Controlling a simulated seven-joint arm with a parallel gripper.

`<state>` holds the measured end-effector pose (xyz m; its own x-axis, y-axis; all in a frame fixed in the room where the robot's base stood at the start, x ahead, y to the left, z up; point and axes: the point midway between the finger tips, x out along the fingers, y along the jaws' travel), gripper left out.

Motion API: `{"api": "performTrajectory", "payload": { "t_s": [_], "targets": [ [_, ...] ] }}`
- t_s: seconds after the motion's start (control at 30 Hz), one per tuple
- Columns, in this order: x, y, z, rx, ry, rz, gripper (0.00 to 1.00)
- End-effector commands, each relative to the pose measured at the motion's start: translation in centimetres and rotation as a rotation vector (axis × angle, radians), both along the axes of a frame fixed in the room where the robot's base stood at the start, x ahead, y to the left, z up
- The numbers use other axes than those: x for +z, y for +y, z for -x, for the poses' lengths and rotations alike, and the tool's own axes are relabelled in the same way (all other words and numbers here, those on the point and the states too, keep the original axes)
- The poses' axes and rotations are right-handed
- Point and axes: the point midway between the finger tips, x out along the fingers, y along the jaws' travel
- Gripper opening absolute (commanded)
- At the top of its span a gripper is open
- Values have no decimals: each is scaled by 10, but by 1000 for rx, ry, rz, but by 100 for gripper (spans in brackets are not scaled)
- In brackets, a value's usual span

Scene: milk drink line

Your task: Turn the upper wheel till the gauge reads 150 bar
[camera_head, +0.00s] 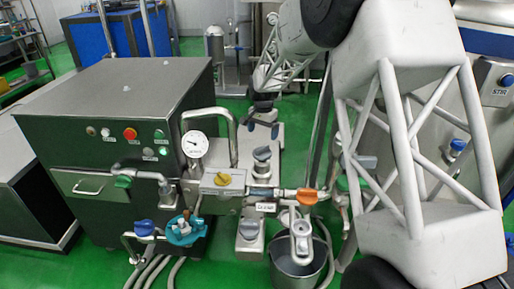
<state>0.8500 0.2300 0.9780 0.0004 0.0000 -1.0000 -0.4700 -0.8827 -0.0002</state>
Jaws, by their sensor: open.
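The round white gauge (195,144) stands on the pump block at the right side of the dark cabinet. Its dark needle is visible, but the scale is too small to read. A teal wheel (184,230) is lower, below the gauge. Which of these counts as the upper wheel I cannot tell. My gripper (262,128) is open and empty, pointing down, right of the gauge and beyond the yellow knob, apart from both.
A curved metal pipe (235,125) rises between the gauge and my gripper. An orange valve (307,197) is at the right, above a metal bucket (298,268). The dark cabinet (118,95) fills the left.

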Motion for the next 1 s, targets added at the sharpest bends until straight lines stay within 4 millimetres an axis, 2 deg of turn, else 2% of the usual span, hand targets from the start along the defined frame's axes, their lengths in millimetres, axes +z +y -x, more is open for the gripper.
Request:
{"api": "performTrajectory", "payload": {
  "t_s": [0.7,1.0],
  "targets": [
    [0,0,0,1013,0,0,98],
    [-1,0,0,1253,1,0,98]
  ]
}}
